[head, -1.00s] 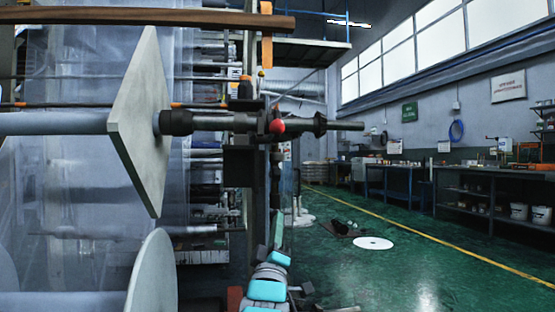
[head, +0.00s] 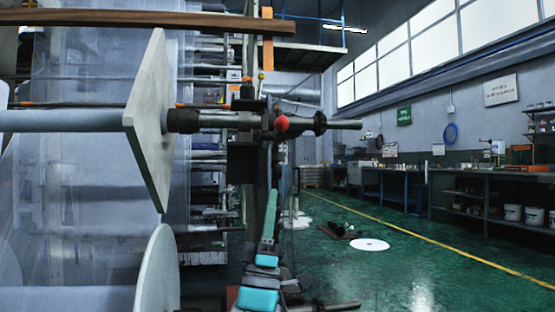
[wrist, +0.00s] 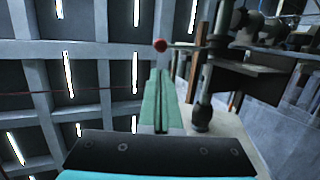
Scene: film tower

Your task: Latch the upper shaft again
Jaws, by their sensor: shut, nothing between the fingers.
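The upper shaft (head: 215,120) runs level through the white square plate (head: 150,115) and into its bearing on the frame, with its dark end (head: 345,124) sticking out to the right. A red ball knob (head: 282,122) sits at the bearing and also shows in the wrist view (wrist: 160,45). My gripper (head: 273,198) is below the knob, its teal fingers pointing up and apart from it. In the wrist view my gripper (wrist: 160,75) has its fingers together and empty, with the knob just beyond the tips. The latch's seating is too small to tell.
A round white disc (head: 158,270) stands at the lower left. A second shaft end (head: 338,306) shows at the bottom. A dark vertical rod (wrist: 210,75) stands right of my fingers. The green floor (head: 400,265) to the right is mostly open.

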